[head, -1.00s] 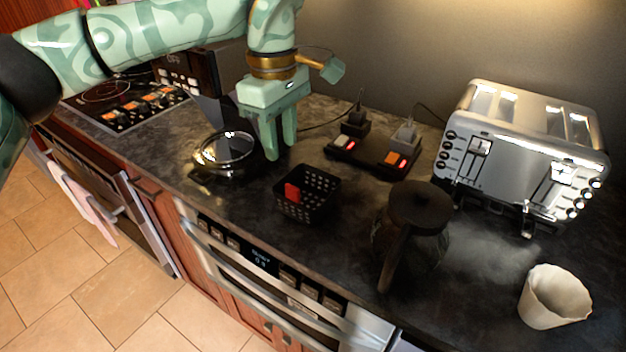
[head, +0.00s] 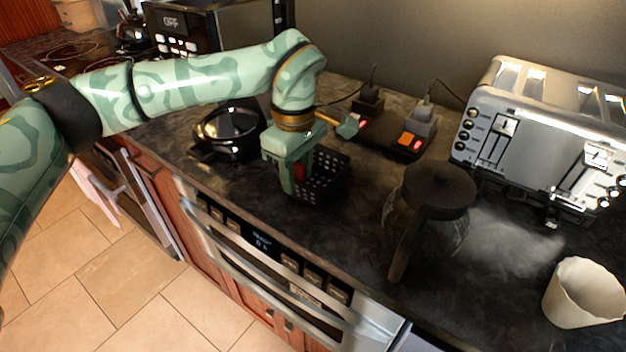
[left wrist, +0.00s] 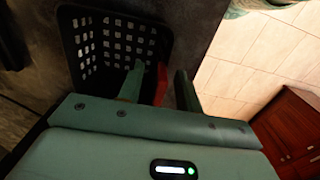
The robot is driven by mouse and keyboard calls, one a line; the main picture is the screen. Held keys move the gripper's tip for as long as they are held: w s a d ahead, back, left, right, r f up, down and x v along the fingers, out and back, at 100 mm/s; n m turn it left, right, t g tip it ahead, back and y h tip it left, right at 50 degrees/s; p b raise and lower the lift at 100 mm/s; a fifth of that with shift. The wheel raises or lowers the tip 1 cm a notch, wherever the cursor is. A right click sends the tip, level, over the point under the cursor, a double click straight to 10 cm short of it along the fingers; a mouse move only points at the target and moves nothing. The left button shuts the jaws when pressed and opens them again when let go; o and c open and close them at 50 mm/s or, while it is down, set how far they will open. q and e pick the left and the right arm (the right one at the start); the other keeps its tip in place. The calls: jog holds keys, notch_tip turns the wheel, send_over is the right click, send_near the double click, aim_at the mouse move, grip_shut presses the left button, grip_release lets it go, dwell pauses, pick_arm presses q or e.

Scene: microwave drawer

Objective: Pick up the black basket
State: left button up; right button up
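The black basket (head: 328,176), with perforated walls, stands on the dark counter. A red piece (head: 300,172) shows at its near-left side. My left gripper (head: 291,182) points down at that side and covers part of the basket. In the left wrist view, the basket (left wrist: 112,42) fills the upper left. The left gripper (left wrist: 160,80) is open there, one finger over the inside of the basket and the other outside its wall. The red piece (left wrist: 162,78) lies between the fingers, with a gap visible. The fingertips' depth is hard to tell. My right gripper is out of view.
A pot (head: 229,132) with a shiny lid stands left of the basket. A coffee pot (head: 432,215) stands to the right, with a toaster (head: 545,140) and white cup (head: 583,293) beyond. Power strips (head: 395,138) with plugs lie behind. The counter's front edge is close.

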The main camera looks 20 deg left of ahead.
pick_arm(q)
notch_tip(320, 180, down, 2)
jog(key=shift+f, duration=0.25)
jog(key=shift+r, duration=0.15)
grip_shut()
